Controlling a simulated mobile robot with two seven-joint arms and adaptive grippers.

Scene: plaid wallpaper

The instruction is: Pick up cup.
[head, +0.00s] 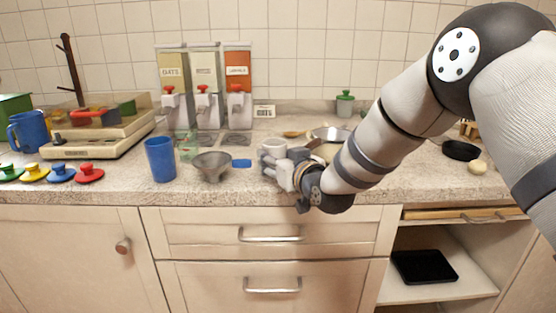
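A small white cup (273,147) stands on the counter near the middle of the head view, its lower part hidden behind my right gripper. My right gripper (274,168) reaches in from the right at the counter's front edge, overlapping the cup in the picture. I cannot tell whether its fingers touch the cup or are open or shut. A plain blue cup (160,160) stands upright further left, apart from the gripper. A blue mug (29,131) stands at the far left. My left gripper is not in view.
A grey funnel-like bowl (212,167) and a greenish clear glass (187,147) stand left of the gripper. Dispensers (204,85) line the back wall. A metal pan (330,133) lies behind my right arm. Several coloured knobbed lids (61,173) sit at the left front.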

